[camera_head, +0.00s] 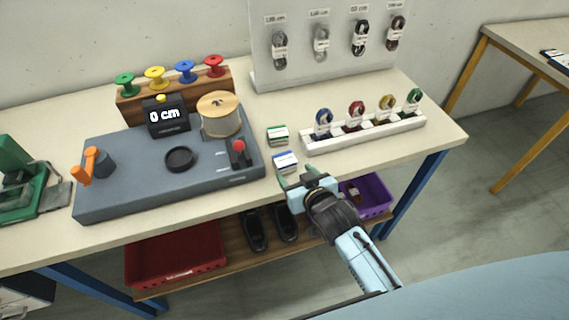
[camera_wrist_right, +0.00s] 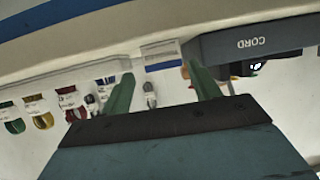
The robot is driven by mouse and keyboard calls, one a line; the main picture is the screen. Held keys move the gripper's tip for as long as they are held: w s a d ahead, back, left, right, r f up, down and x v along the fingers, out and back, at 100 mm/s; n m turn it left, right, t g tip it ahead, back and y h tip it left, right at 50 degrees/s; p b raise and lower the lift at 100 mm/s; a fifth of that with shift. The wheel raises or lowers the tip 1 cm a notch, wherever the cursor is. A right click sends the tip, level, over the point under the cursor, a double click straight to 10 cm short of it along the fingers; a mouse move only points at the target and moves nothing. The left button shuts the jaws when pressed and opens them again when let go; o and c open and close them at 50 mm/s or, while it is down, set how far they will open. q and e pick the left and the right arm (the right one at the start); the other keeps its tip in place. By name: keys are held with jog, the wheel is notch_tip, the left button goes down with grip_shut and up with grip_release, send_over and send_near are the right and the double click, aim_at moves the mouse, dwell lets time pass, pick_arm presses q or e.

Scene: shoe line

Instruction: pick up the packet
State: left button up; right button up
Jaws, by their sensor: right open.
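Two small packets lie on the table right of the grey machine. One is white with a green band (camera_head: 278,134), farther back. The other is white with a blue band (camera_head: 285,161), nearer the front edge. My right gripper (camera_head: 296,177) is open, with its green fingertips just in front of the blue-banded packet. In the right wrist view a white packet (camera_wrist_right: 160,50) with a blue strip shows between and beyond the two open fingers. I cannot tell whether the fingers touch it. My left gripper is not in view.
The grey machine (camera_head: 120,188) with its spool and orange lever stands left of the packets. A white rack (camera_head: 350,138) of coloured cord bundles stands to the right. A shelf below holds a red tray (camera_head: 170,262), black shoes and a purple bin (camera_head: 376,208).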

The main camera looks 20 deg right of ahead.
aim_at(288, 166)
jog(key=x, duration=0.3)
jog(key=b+x, duration=0.1)
jog(key=x, duration=0.3)
jog(key=shift+w+a+r, duration=0.15)
jog(key=shift+w+a, duration=0.05)
jog(key=shift+w, duration=0.1)
jog(key=c, duration=0.8)
notch_tip(288, 166, up, 10)
jog(key=shift+r+p, duration=0.1)
jog(key=shift+p, duration=0.95)
jog(key=shift+m+h, duration=0.6)
jog(key=shift+h, duration=0.1)
jog(key=s+d+r, duration=0.1)
jog(key=s+r, duration=0.2)
jog(key=s+d+r+b, duration=0.1)
jog(key=s+d+r, duration=0.1)
jog(key=s, duration=0.2)
jog(key=s+d+r, duration=0.1)
jog(key=s+r, duration=0.2)
jog(key=shift+s+d+r+b, duration=0.25)
jog(key=shift+d+r+b, duration=0.1)
jog(key=shift+d, duration=0.05)
